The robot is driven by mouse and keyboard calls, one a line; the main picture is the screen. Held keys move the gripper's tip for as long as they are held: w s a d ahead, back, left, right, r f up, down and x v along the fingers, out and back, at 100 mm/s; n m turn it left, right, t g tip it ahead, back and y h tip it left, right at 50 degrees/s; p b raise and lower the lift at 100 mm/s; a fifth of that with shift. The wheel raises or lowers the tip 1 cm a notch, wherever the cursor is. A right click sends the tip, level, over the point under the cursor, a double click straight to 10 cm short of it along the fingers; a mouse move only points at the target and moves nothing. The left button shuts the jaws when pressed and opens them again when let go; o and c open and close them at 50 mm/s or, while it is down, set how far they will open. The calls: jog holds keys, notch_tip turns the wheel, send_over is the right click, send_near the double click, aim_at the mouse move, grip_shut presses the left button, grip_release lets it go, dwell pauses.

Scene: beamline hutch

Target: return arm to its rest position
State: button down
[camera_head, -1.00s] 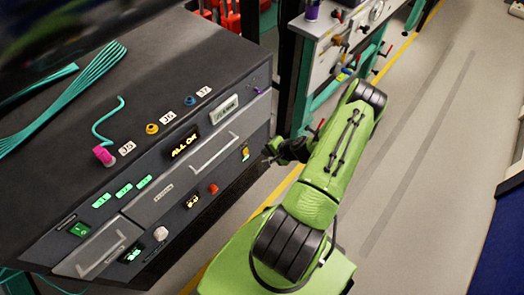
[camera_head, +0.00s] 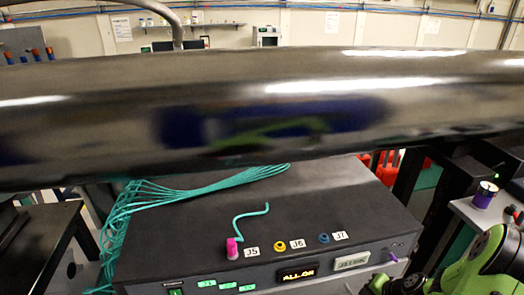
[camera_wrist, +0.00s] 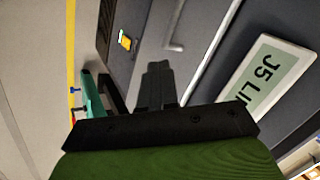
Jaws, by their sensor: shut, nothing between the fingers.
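My green arm shows at the lower right of the head view, folded beside the dark control cabinet (camera_head: 330,205). My gripper (camera_wrist: 158,75) shows in the wrist view, its black fingers together with nothing between them. It points along the cabinet's front face, near a drawer handle and a pale label reading "J5 LI…" (camera_wrist: 268,78). I cannot tell the exact gap between the fingers and the front. In the head view the gripper's fingertips cannot be made out.
A large shiny metal pipe (camera_head: 260,105) crosses the head view. The cabinet top carries a magenta plug (camera_head: 232,248), sockets J6 (camera_head: 280,246) and J7 (camera_head: 324,238), and teal cables (camera_head: 190,190). Pale floor (camera_wrist: 30,90) lies left in the wrist view.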

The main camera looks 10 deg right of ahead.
jog(key=s+a+r+n+g+p, duration=0.15)
jog(key=a+r, duration=0.25)
jog(key=r, duration=0.4)
jog(key=a+r+n+h+p, duration=0.1)
jog(key=a+r+n, duration=0.2)
jog(key=a+r, duration=0.3)
jog(key=a+r+n+p, duration=0.1)
jog(key=a+r+n, duration=0.2)
jog(key=r, duration=0.6)
jog(key=s+a+r+n+p, duration=0.3)
jog(key=s+a+r, duration=0.6)
jog(key=s+r, duration=0.4)
jog(key=shift+s+a+r+n+t+h+p, duration=0.25)
jog(key=shift+s+n+t+h+p, duration=0.15)
jog(key=shift+s, duration=0.75)
